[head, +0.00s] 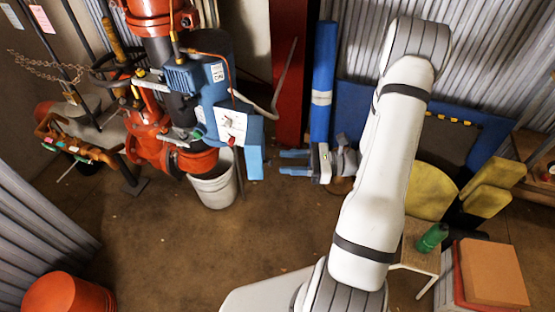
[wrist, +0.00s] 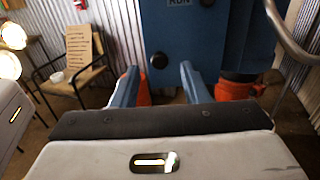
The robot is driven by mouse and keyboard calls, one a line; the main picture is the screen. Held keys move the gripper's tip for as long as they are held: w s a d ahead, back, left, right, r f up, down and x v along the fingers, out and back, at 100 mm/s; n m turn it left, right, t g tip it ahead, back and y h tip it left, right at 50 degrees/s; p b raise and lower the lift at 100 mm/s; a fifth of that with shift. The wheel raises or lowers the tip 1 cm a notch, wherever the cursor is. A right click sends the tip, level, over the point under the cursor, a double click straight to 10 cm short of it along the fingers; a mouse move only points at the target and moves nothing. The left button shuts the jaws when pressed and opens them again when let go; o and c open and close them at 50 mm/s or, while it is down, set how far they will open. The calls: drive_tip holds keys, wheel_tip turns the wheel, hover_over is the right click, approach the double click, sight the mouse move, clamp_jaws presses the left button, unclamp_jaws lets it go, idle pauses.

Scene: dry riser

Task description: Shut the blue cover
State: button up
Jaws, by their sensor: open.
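The blue cover (head: 254,149) stands swung out at the right side of the white control face (head: 232,126) on the blue pump controller (head: 211,85). The control face with its dial is exposed. My gripper (head: 282,162) is just right of the cover, its two blue fingers pointing left at it. A small gap seems to lie between fingertips and cover. In the wrist view my gripper (wrist: 158,70) is open and empty, with a blue panel (wrist: 185,45) ahead of it. I cannot tell for sure whether this panel is the cover.
Red pipework (head: 165,150) and a white bucket (head: 213,183) stand by the controller. A curved grey bar (head: 287,75) and a blue post (head: 322,85) rise behind my gripper. A stool with a green bottle (head: 432,237) is at right. Floor in the middle is clear.

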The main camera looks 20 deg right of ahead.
drive_tip(key=x, duration=0.4)
clamp_jaws()
idle(0.4)
